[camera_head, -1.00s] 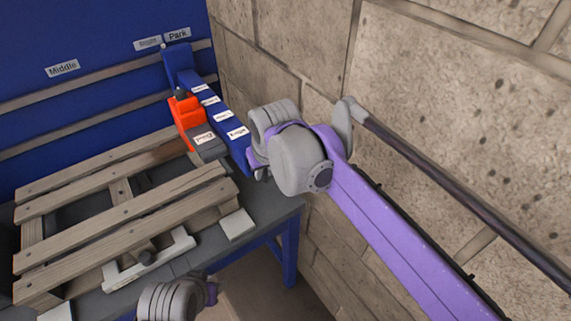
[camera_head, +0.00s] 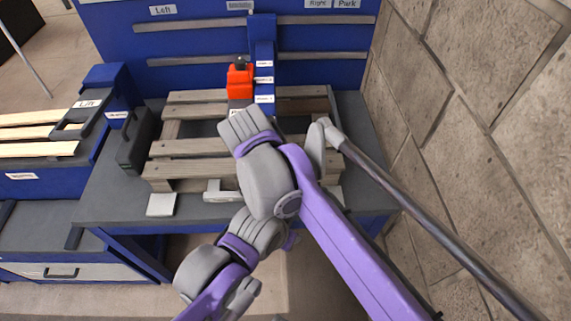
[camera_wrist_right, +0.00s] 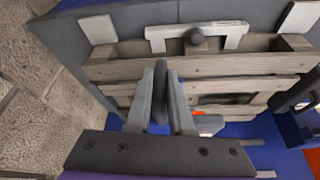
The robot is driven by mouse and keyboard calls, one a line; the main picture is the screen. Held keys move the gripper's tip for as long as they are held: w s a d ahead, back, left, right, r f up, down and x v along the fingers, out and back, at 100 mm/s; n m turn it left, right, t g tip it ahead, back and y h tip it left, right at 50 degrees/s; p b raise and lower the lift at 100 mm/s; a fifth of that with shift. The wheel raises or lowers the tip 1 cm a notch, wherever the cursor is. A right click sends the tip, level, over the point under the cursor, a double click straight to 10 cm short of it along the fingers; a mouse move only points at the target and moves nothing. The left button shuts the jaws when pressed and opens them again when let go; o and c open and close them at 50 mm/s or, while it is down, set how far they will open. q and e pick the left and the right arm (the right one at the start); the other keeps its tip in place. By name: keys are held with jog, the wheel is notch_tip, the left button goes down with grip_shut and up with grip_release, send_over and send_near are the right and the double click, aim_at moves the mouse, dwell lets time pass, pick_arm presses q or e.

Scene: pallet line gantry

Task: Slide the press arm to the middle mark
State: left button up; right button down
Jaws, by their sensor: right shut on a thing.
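The blue press arm (camera_head: 263,40) with white labels and an orange-red block (camera_head: 240,82) stands at the rail on the blue back panel. Its top is just right of a partly cropped label (camera_head: 239,5), whose text I cannot read clearly, between the Left label (camera_head: 163,10) and the Right label (camera_head: 318,3). My right gripper (camera_wrist_right: 164,78) is shut on a dark upright handle (camera_wrist_right: 160,92) in the right wrist view. Its jaws are hidden behind my wrist in the head view. My left arm shows low in the head view, but its fingers do not.
A wooden pallet (camera_head: 190,147) lies on the grey table under the press arm. A pale bracket with a dark knob (camera_wrist_right: 197,38) sits at the pallet's edge. The Park label (camera_head: 346,3) is at the right. A stone wall (camera_head: 480,130) closes the right side. Another blue station (camera_head: 50,165) stands left.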

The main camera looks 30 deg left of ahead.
jog(key=shift+s+a, duration=0.15)
jog(key=shift+a, duration=0.1)
jog(key=c, duration=0.8)
grip_release()
jog(key=v, duration=1)
jog(key=shift+s+r, duration=0.2)
jog(key=shift+r, duration=0.15)
jog(key=shift+d, duration=0.2)
